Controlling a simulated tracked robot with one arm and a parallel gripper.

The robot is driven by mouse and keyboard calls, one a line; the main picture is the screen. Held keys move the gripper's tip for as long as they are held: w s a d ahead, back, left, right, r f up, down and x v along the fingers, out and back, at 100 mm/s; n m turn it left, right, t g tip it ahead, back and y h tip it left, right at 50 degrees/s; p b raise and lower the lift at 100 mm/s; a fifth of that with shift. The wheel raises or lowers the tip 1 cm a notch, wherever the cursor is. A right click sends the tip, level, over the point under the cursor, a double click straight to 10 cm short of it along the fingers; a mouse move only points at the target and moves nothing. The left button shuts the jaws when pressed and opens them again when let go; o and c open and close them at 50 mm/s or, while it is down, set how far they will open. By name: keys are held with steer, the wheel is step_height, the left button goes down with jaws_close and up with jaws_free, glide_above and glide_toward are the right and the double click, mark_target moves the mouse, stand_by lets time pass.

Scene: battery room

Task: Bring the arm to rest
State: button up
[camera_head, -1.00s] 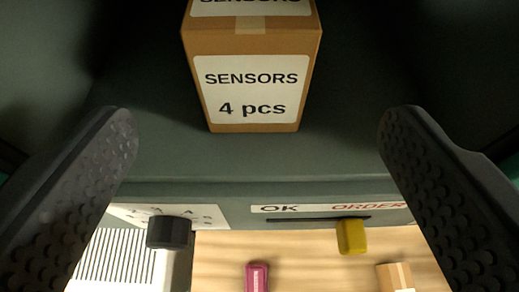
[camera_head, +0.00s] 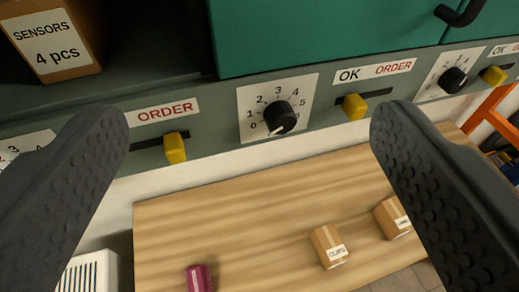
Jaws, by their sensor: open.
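My gripper (camera_head: 250,160) is open, with one dark finger at the left and one at the right of the view. Nothing is between the fingers. They point toward a grey cabinet front (camera_head: 215,122) with a numbered black dial (camera_head: 281,117) and yellow sliders. The fingers look apart from the cabinet, though depth is hard to judge. The rest of the arm is not in view.
A SENSORS box (camera_head: 53,48) stands in an open compartment at upper left. A teal door (camera_head: 310,30) is beside it. Below, a wooden table (camera_head: 240,225) bears a CLIPS box (camera_head: 329,246), another box (camera_head: 391,217) and a magenta item (camera_head: 199,278). A white vented unit (camera_head: 88,272) is at lower left.

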step_height(320, 180, down, 7)
steer(key=b, duration=0.7)
steer(key=shift+f, duration=0.15)
steer(key=shift+c, duration=0.3)
